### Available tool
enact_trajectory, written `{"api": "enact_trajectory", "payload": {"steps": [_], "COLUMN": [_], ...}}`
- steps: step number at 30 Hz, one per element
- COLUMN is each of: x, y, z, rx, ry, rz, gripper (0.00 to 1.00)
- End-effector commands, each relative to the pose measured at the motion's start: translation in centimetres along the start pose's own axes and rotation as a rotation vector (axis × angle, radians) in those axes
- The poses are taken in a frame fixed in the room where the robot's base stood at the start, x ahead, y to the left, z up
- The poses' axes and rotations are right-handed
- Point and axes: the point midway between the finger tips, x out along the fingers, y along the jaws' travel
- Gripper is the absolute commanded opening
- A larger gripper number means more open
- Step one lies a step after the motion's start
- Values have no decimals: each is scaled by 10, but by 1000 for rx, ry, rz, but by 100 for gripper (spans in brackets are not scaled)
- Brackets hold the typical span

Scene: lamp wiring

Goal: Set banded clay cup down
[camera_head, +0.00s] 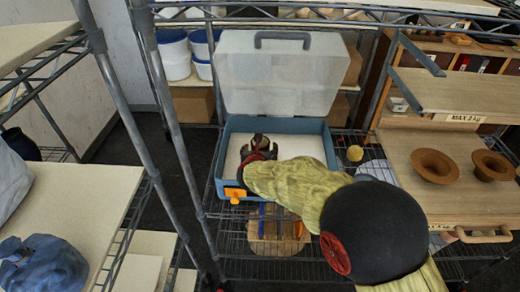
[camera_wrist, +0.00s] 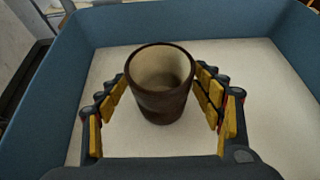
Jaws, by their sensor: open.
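The banded clay cup (camera_wrist: 161,98) is dark brown with a paler inside, and stands upright on the pale floor of a blue box (camera_wrist: 240,25). In the wrist view my gripper (camera_wrist: 168,88) has its yellow-padded fingers spread on either side of the cup, with a gap showing on the left. In the head view the blue box (camera_head: 222,172) stands on a wire shelf with its clear lid raised. My gripper (camera_head: 258,152) reaches into it from the right. The cup is small and partly hidden there by my gripper.
The raised clear lid (camera_head: 280,75) stands behind the box. White tubs (camera_head: 174,55) are at the back left. Two brown bowls (camera_head: 435,166) sit on a wooden board at the right. A grey shelf post (camera_head: 172,120) rises left of the box. Floor inside the box around the cup is clear.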

Motion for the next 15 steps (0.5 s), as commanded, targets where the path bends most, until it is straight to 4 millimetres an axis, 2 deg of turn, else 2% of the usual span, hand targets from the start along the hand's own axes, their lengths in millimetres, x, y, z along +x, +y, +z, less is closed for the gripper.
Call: {"api": "enact_trajectory", "payload": {"steps": [7, 11, 15], "x": [-4, -26, -56], "y": [0, 2, 2], "z": [5, 5, 6], "rx": [-1, 0, 0], "ry": [-1, -1, -2], "rz": [1, 3, 3], "gripper": [67, 67, 67]}}
